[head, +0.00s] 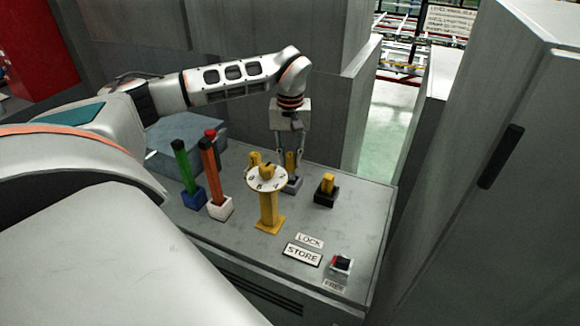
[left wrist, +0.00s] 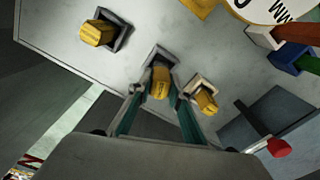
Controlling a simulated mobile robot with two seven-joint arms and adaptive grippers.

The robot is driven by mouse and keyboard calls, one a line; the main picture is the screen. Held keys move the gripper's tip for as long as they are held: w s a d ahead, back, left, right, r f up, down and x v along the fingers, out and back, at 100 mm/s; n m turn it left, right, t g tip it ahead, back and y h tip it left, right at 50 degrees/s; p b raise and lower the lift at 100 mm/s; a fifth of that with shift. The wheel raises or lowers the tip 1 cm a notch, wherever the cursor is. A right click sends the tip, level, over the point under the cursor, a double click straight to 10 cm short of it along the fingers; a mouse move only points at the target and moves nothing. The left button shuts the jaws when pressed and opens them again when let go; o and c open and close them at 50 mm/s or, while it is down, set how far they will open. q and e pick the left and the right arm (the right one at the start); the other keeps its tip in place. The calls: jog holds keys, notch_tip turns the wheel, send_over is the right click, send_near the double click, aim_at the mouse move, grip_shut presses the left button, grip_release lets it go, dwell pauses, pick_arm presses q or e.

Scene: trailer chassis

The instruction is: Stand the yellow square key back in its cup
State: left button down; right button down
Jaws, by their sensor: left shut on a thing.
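My left gripper (head: 291,150) reaches down from above and is shut on a yellow key (head: 291,161), behind the dial post. In the left wrist view the fingertips (left wrist: 161,92) close on both sides of this yellow key (left wrist: 160,80). The key stands roughly upright at a grey cup (head: 293,186), with its lower end in or over the opening; I cannot tell how deep. The grey cup's rim also shows in the left wrist view (left wrist: 159,55). My right gripper is out of view.
A yellow key (head: 328,181) stands in a black cup (head: 326,197) to the right. Another (left wrist: 206,100) stands in a pale cup close beside the gripper. A dial on a yellow post (head: 268,205), green (head: 185,165) and orange-red (head: 210,170) sticks stand nearby. The bench front right holds a switch (head: 342,264).

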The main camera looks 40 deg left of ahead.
aim_at(290, 167)
pick_arm(q)
notch_tip(290, 167, down, 3)
jog(key=shift+f, duration=0.1)
dwell(0.3)
jog(key=c, duration=1.8)
grip_release()
jog(key=shift+f, duration=0.15)
jog(key=shift+c, duration=0.2)
